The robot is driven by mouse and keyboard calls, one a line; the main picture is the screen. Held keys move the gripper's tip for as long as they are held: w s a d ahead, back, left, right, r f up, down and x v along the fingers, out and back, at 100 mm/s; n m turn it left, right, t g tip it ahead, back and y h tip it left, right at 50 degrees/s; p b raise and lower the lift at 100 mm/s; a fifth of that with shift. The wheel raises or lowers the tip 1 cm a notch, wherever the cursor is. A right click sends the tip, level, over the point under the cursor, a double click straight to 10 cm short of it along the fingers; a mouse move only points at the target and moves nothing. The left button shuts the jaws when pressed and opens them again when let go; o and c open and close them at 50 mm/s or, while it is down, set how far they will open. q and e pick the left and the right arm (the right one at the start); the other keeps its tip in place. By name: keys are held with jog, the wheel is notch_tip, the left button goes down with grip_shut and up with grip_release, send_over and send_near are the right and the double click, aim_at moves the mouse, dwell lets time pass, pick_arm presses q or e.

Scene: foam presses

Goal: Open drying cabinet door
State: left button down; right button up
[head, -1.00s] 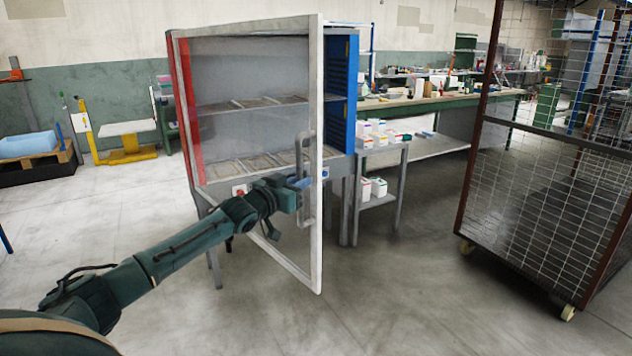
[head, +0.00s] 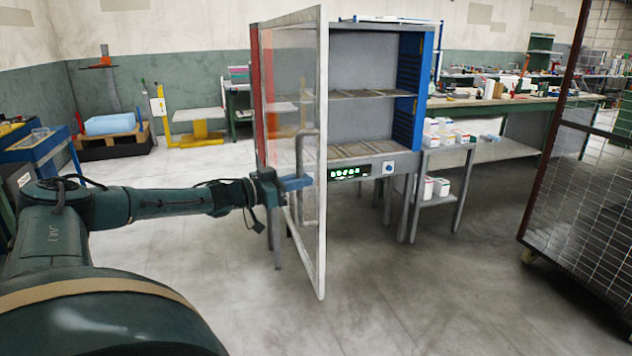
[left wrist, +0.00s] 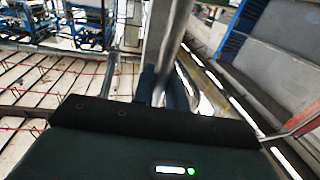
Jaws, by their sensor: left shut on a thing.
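The drying cabinet (head: 408,75) stands in the middle of the head view, with a red left side, a blue right side and grey shelves. Its glazed door (head: 321,120) with a pale frame stands well open, swung out towards me and seen at a steep angle. The upright grey door handle (head: 299,160) is on the door near its free edge. My left gripper (head: 297,183) is shut on the handle, low on its bar. In the left wrist view, an upright bar (left wrist: 175,45) runs down to the gripper (left wrist: 163,92); the fingertips are partly hidden. My right gripper is not in view.
A side table (head: 448,148) with small boxes stands right of the cabinet. A mesh cage trolley (head: 590,200) stands at the right. A blue cart (head: 45,150) and a pallet (head: 112,142) are at the left. The floor in front of the door is clear.

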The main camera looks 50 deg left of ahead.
pick_arm(q)
jog(key=shift+s+a+r, duration=0.2)
jog(key=shift+s+a, duration=0.3)
jog(key=shift+s, duration=0.1)
jog(key=c, duration=1.5)
grip_release()
jog(key=shift+f, duration=0.1)
jog(key=shift+s+f, duration=0.1)
jog(key=b+v, duration=0.2)
jog(key=v, duration=1.1)
jog(key=shift+b, duration=0.3)
